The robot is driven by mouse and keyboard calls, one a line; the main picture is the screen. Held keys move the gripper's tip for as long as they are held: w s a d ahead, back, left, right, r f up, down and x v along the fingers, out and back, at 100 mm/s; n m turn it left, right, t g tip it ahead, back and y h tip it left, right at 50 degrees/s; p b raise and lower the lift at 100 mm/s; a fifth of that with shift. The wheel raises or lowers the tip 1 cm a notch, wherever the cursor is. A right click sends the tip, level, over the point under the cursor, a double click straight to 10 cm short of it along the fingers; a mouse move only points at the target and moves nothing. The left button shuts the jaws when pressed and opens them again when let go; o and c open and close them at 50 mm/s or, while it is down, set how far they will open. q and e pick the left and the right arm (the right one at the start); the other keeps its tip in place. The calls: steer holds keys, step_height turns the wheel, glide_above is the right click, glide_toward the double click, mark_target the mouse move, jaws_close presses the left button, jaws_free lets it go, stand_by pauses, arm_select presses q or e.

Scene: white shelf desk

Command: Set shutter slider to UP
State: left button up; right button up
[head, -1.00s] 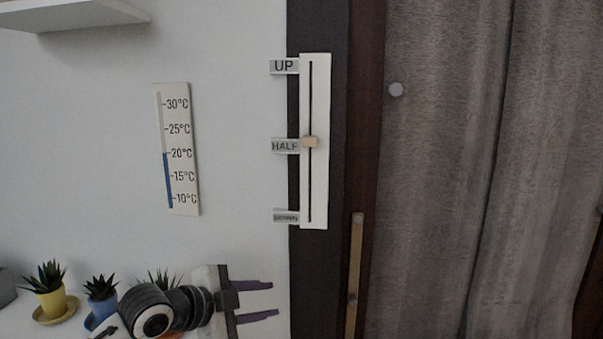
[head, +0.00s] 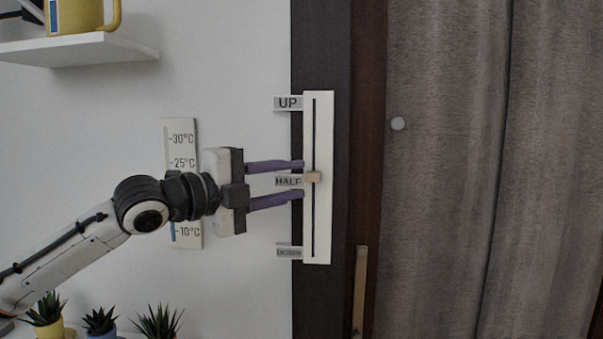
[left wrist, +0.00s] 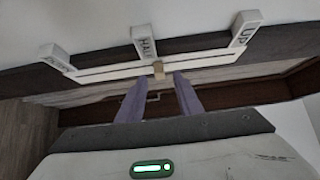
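The shutter slider is a white vertical plate (head: 325,220) with a dark slot, on a dark frame. Its beige knob (head: 313,177) stands level with the HALF label (head: 288,182); the UP label (head: 288,103) is above and the DOWN label (head: 289,252) below. My left gripper (head: 303,180) is open, its purple fingers pointing at the plate, one above and one below the knob's height. In the left wrist view the knob (left wrist: 158,70) shows between the open fingertips (left wrist: 159,80), with a gap on each side. Contact cannot be told. My right gripper is not in view.
A thermometer panel (head: 181,136) hangs on the wall behind my left arm. A shelf (head: 80,51) with a yellow mug (head: 82,14) is at upper left. Several potted plants (head: 100,322) stand below. A grey curtain (head: 450,170) fills the right.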

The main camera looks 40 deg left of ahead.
mark_target(308, 178)
arm_select(q)
steer(key=shift+w+r+p, duration=0.3)
steer(key=shift+w+p, duration=0.4)
steer(key=shift+w+d+f+p, duration=0.15)
steer(key=shift+w+p, duration=0.25)
steer(key=shift+w+d+f+p, duration=0.15)
steer(key=shift+w+p, duration=0.25)
jaws_close()
